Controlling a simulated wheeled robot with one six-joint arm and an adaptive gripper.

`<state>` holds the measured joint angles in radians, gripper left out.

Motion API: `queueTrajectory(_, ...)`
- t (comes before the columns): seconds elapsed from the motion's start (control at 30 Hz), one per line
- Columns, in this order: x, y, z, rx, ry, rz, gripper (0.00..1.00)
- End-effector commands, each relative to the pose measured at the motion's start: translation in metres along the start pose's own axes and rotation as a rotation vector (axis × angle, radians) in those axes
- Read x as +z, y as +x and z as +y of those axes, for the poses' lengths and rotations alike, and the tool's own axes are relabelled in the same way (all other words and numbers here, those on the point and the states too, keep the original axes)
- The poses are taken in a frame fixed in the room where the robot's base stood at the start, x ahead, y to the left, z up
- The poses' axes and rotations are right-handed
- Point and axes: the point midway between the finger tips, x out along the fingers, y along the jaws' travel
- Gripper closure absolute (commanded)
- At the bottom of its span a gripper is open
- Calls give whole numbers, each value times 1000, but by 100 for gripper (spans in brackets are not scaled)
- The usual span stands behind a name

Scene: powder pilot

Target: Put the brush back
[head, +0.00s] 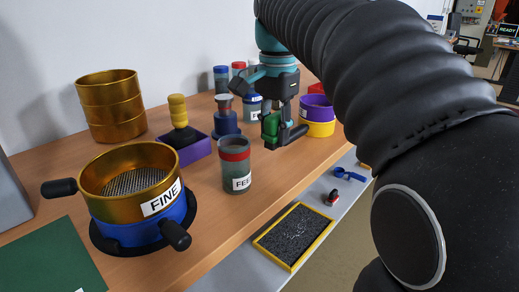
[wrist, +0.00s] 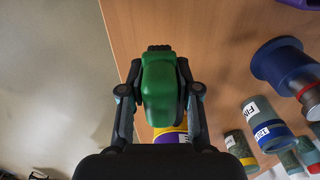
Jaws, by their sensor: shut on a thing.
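My gripper (head: 272,138) is shut on a green-bodied thing (head: 271,124), held above the right part of the wooden bench. In the wrist view the green thing (wrist: 160,85) sits between my two fingers, with a dark end at its far side. I cannot tell whether that end is bristles. A brush-like tool with a yellow handle and dark lower part (head: 178,109) stands upright in a purple open box (head: 190,152) on the bench, left of my gripper and apart from it.
A gold sieve on a blue base labelled FINE (head: 135,195) stands in front left, gold rings (head: 110,105) behind. A red-banded jar (head: 236,165), a blue stand (head: 226,122) and purple and yellow rings (head: 318,115) are nearby. A yellow-edged tray (head: 293,236) lies lower down.

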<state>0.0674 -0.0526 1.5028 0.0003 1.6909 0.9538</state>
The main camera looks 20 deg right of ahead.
Motion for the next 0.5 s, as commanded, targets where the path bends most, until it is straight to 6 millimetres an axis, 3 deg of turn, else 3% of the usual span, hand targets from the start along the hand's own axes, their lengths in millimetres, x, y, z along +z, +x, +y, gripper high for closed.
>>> queueTrajectory(0.2, 8, 11, -17, 0, -1, 0, 100)
queueTrajectory(0.5, 9, 43, -16, 1, 0, -1, 100)
